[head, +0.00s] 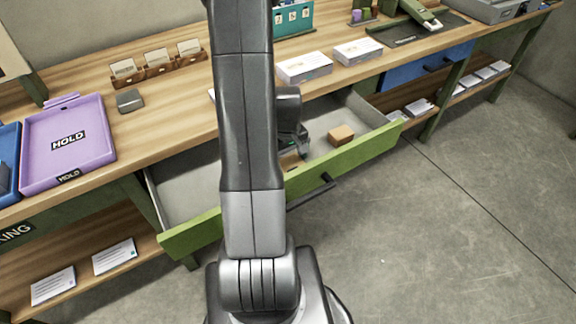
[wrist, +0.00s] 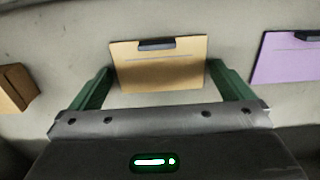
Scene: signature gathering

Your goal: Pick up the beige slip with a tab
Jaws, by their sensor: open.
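The beige slip (wrist: 158,70) lies flat on the pale drawer floor, with a dark tab at its upper edge in the wrist view. My gripper (wrist: 162,78) is open, its two green fingers at either side of the slip in that view. I cannot tell whether the fingers touch it. In the head view my gripper (head: 298,142) is down inside the open drawer, and a small part of the slip (head: 290,161) shows below it. My arm hides the rest.
A brown block (wrist: 14,88) and a purple slip with a dark tab (wrist: 287,58) lie to either side in the wrist view. The block (head: 341,135) also shows in the head view. The green drawer front (head: 350,158) stands up in front of my gripper.

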